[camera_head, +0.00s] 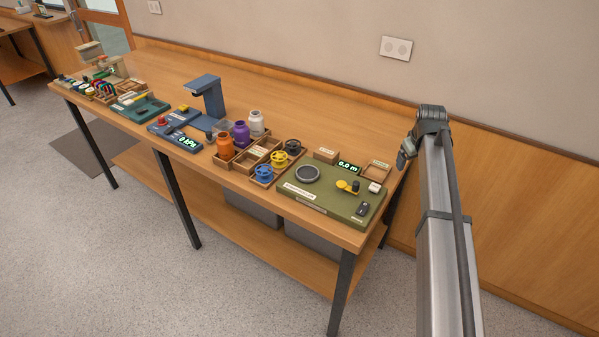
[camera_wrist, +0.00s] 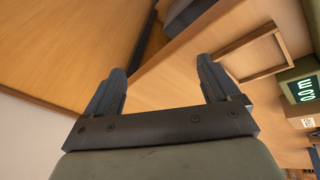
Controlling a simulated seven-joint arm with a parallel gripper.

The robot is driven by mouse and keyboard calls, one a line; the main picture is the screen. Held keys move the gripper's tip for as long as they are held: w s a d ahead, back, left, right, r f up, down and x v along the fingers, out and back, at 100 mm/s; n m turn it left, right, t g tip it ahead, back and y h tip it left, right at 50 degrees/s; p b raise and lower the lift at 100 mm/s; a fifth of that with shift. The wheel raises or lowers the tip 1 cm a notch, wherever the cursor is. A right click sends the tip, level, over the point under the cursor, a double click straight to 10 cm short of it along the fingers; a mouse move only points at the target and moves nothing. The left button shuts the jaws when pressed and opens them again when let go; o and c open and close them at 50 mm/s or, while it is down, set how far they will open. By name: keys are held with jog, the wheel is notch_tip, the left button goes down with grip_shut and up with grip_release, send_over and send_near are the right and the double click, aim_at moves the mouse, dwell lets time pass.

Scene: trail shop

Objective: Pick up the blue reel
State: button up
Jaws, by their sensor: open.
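The blue reel (camera_head: 264,172) stands on the wooden table, at the front of a small wooden holder. A yellow reel (camera_head: 279,158) and a black reel (camera_head: 293,146) sit behind it in a slanting row. My gripper (camera_head: 404,156) is at the right end of the table, well to the right of the reels. In the wrist view my gripper (camera_wrist: 161,72) has its two fingers spread apart with nothing between them. The blue reel does not show in the wrist view.
A green measuring board (camera_head: 322,203) with a round dial lies between the reels and my gripper. Orange (camera_head: 225,146), purple (camera_head: 241,134) and white (camera_head: 257,123) jars stand left of the reels. A blue stand (camera_head: 208,90) rises farther left. The table's back strip is clear.

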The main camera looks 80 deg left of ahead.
jog(key=s+a+r+n, duration=0.1)
jog(key=s+a+r, duration=0.6)
jog(key=s+r, duration=0.15)
notch_tip(320, 180, up, 3)
jog(key=n+g+h, duration=0.1)
jog(key=g+h, duration=0.1)
jog(key=h, duration=0.2)
send_over(264, 169)
notch_tip(264, 169, down, 13)
jog(key=shift+f, duration=0.1)
jog(key=c, duration=1.2)
jog(key=shift+o, duration=0.2)
